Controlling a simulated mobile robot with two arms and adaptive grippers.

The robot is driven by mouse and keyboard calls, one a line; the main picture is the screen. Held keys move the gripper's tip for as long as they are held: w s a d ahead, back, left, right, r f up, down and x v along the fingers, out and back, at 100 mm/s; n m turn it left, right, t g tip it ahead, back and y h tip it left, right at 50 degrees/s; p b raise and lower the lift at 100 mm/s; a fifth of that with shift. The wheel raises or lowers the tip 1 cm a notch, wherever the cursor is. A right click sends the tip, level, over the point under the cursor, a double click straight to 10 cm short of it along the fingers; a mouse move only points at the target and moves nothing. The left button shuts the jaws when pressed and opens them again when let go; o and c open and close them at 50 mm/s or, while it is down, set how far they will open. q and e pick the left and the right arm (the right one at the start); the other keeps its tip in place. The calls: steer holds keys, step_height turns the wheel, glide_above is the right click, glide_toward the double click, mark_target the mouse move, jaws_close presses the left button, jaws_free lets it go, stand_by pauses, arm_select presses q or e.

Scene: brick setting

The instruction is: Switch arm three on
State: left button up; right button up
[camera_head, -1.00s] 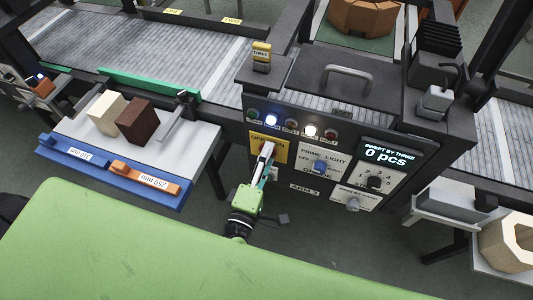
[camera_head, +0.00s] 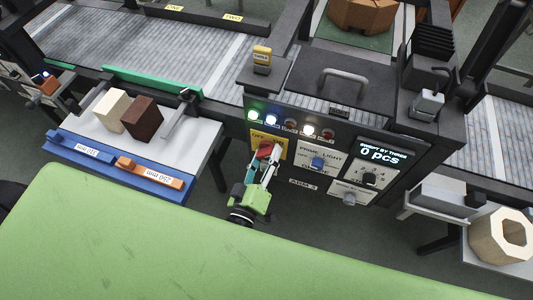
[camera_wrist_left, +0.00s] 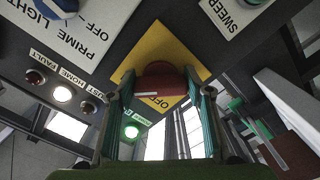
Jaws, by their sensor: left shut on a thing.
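The ARM 3 control panel (camera_head: 300,165) stands at the right of centre. On it a yellow plate (camera_head: 256,138) marked OFF and ON carries a red rotary switch (camera_head: 264,151). My left gripper (camera_head: 265,157) is shut on the red switch. In the left wrist view the red switch (camera_wrist_left: 160,82) sits between the two fingers, in front of the yellow plate (camera_wrist_left: 168,48). The fingers hide part of the plate, so its ON mark is hard to read. A green lamp (camera_head: 254,115) above the plate is lit, and it also glows in the wrist view (camera_wrist_left: 131,132). My right gripper is not in view.
Beside the plate are a blue prime-light knob (camera_head: 318,163) and a counter display (camera_head: 383,153) reading 0 pcs. Blue-white and white lamps are lit. A side table (camera_head: 190,150) with two blocks stands left. A green surface (camera_head: 150,235) fills the front.

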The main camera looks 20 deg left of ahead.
arm_select(q)
steer(key=shift+f, duration=0.1)
stand_by(0.5)
steer(key=o, duration=1.1)
steer(key=s, duration=1.2)
steer(key=shift+a, duration=0.2)
